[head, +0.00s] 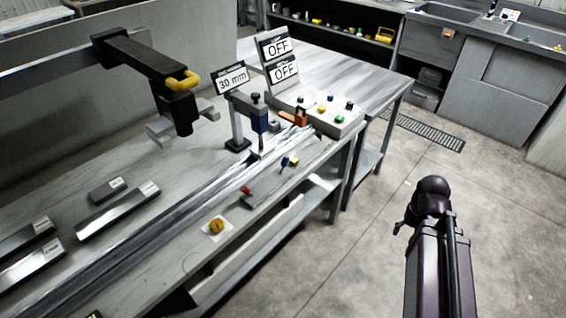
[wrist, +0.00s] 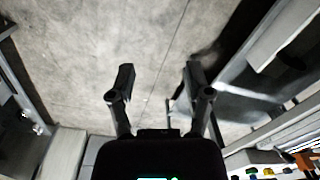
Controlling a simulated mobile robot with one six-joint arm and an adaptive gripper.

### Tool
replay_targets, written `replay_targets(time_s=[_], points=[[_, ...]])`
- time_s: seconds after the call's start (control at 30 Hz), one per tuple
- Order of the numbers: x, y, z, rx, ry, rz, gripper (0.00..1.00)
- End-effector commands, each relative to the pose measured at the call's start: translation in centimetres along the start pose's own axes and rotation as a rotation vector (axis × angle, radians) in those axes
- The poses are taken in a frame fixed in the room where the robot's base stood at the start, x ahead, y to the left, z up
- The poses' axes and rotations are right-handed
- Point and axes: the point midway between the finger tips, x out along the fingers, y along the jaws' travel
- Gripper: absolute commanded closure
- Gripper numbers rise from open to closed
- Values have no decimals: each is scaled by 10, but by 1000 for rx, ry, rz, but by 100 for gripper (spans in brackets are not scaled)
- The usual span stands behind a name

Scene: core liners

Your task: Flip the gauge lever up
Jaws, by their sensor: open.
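A post-mounted gauge (head: 238,122) stands on the bench beside the long rail, under a "30 mm" sign (head: 231,78). A blue part (head: 259,121) hangs on its right side. An orange piece (head: 297,117) sits just right of it, by the rail's far end; I cannot tell for certain which part is the gauge lever. My gripper shows in the wrist view (wrist: 160,75) with its two dark fingers spread apart and nothing between them. It points at bare floor, away from the gauge. In the head view my arm is at the right, over the floor, clear of the bench.
A button box (head: 335,118) and two "OFF" signs (head: 280,58) stand behind the gauge. A black overhead fixture with a yellow handle (head: 178,80) rises at the left. The right-hand floor is open.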

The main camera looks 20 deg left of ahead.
Motion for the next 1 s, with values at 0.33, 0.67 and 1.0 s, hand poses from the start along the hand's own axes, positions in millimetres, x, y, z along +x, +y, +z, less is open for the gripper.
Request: replay_targets(time_s=[0.33, 0.67, 1.0], points=[[34, -60, -44, 305, -74, -256, 35], [51, -152, -95, 726, -357, -576, 35], [44, -234, -142, 1083, -842, -763, 35]])
